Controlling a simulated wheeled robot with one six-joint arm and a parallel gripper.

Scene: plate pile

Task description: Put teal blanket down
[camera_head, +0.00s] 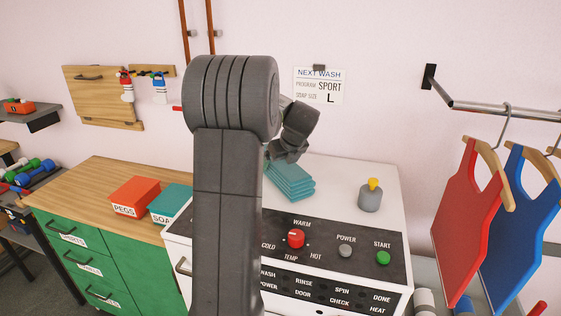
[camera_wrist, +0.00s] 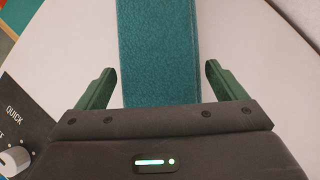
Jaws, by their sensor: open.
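The teal blanket (camera_head: 290,182) lies folded in several layers on the white top of the washing machine (camera_head: 352,166), behind its control panel. In the wrist view the blanket (camera_wrist: 160,50) runs up the middle of the picture between my gripper's two fingers. My gripper (camera_wrist: 158,69) is open, with one green finger on each side of the blanket and a visible gap to both. In the head view my arm hides part of the blanket and most of the gripper's fingers.
A grey bottle with a yellow cap (camera_head: 370,195) stands right of the blanket. The control panel (camera_head: 330,252) has a red knob (camera_head: 296,238). Left are an orange PEGS box (camera_head: 135,196) and a teal SOAP box (camera_head: 168,203) on the wooden counter (camera_head: 95,190). Red clothing (camera_head: 467,222) hangs right.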

